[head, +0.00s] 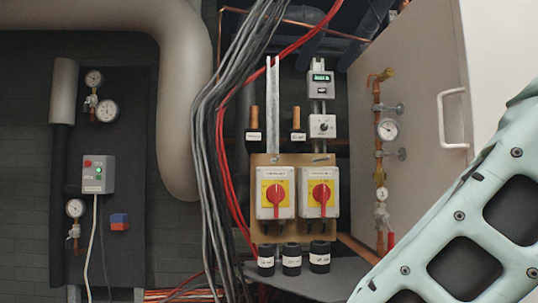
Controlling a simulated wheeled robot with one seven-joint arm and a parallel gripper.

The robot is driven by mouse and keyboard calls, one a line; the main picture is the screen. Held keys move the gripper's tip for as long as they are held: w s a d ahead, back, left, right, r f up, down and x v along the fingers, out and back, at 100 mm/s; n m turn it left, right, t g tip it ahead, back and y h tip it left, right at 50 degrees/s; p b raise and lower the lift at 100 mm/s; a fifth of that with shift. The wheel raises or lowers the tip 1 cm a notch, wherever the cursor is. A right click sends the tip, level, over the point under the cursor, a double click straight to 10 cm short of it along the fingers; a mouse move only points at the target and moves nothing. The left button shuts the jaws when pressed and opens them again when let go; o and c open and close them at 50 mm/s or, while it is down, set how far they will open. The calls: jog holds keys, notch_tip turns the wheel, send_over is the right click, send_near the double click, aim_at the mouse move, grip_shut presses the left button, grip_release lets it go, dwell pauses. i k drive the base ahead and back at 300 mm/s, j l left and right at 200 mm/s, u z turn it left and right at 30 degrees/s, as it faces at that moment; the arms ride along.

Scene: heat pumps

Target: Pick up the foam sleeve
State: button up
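I cannot tell for sure which thing is the foam sleeve. Three short black cylinders with white labels stand side by side below the switch boxes: the left one (266,269), the middle one (291,269) and the right one (319,268). They look like foam pieces, but their material is not clear. A black sleeve-like covering (62,150) also runs down a pipe at the far left. My gripper is not in view, so its distance from these things does not show.
Two red-knobbed switch boxes (275,193) (319,192) sit above the cylinders. A grey shelf (300,284) lies around their bases. Hanging cables (207,130) run close on the left. A pale cabinet (430,80) with a handle stands right. The lower right is blocked.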

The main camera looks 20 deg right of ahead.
aim_at(321, 253)
jog(key=i+j, duration=0.95)
jog(key=z, duration=0.4)
jog(key=i+j+z, duration=0.1)
jog(key=z, duration=0.35)
jog(key=j+z, duration=0.15)
jog(key=z, duration=0.25)
jog(key=j+z, duration=0.1)
jog(key=z, duration=0.3)
jog(key=i, duration=0.05)
